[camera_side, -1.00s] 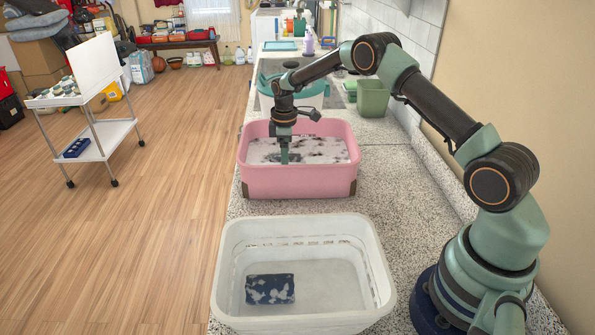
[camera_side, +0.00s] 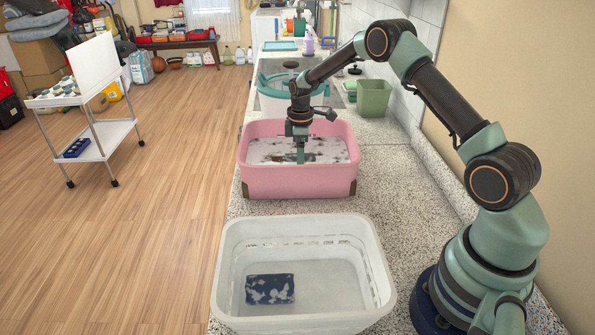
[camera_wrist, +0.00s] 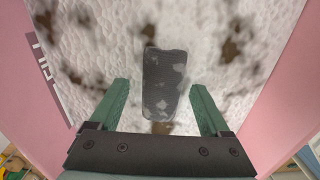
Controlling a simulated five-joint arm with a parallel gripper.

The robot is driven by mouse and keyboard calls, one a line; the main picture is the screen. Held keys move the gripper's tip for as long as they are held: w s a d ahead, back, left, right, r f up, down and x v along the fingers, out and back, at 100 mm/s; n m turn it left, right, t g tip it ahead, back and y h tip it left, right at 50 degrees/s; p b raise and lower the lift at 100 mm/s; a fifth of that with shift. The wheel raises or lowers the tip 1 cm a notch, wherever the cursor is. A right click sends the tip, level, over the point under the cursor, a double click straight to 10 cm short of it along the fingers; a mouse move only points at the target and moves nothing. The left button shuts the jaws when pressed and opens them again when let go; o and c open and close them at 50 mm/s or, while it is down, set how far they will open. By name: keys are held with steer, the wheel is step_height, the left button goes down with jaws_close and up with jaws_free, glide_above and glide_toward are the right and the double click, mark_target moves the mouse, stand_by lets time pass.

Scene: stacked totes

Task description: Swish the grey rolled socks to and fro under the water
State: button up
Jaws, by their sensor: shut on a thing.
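The pink tub (camera_side: 298,182) stands on the counter, filled with white suds broken by dark patches. My gripper (camera_side: 301,159) points down into it, its fingertips at the suds. In the wrist view the grey rolled socks (camera_wrist: 165,84) are a dark grey oblong, flecked with foam, between my two green fingers. My gripper is shut on them. The suds surround them, and how deep they sit is hard to tell. In the side view the socks are mostly hidden by the fingers and foam.
A white tub (camera_side: 231,270) in front holds shallow water and a dark blue, foam-flecked item (camera_side: 270,289). Behind the pink tub are a teal-rimmed round tub (camera_side: 268,84) and a green bin (camera_side: 374,98). The tiled wall is close on the right.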

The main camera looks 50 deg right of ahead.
steer(key=w+a, duration=0.3)
steer(key=shift+s+d, duration=2.5)
steer(key=shift+s, duration=0.05)
steer(key=shift+w+a, duration=2.45)
steer(key=shift+w, duration=0.15)
steer(key=shift+r, duration=5.55)
steer(key=shift+r, duration=1.45)
